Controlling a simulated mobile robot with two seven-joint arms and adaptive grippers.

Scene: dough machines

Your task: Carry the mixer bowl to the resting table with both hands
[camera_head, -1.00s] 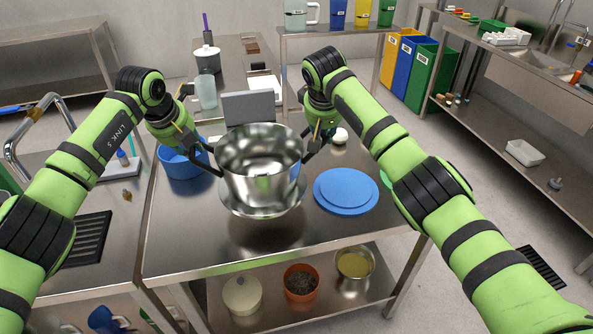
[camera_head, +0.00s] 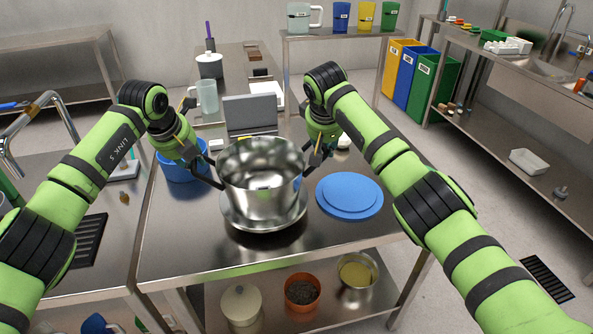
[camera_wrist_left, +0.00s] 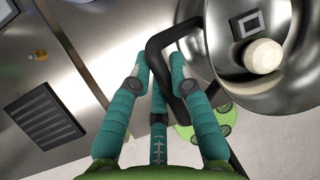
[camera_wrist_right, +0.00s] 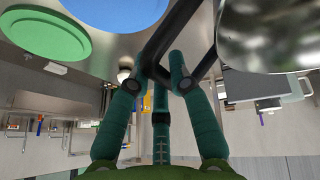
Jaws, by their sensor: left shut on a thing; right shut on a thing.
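The mixer bowl (camera_head: 262,186) is a shiny steel bowl with a wide lower flange and dark side handles. It is upright between my grippers, over the steel table (camera_head: 225,255); I cannot tell whether it touches the top. My left gripper (camera_head: 212,178) is shut on the left handle, which also shows in the left wrist view (camera_wrist_left: 190,72). My right gripper (camera_head: 316,160) is shut on the right handle, seen in the right wrist view (camera_wrist_right: 183,28). A pale round lump (camera_wrist_left: 263,56) shows in the bowl in the left wrist view.
A blue tub (camera_head: 180,170) stands left of the bowl, and a blue round lid (camera_head: 349,196) lies close on its right. A grey upright panel (camera_head: 250,113) stands behind. Containers sit on the shelf below.

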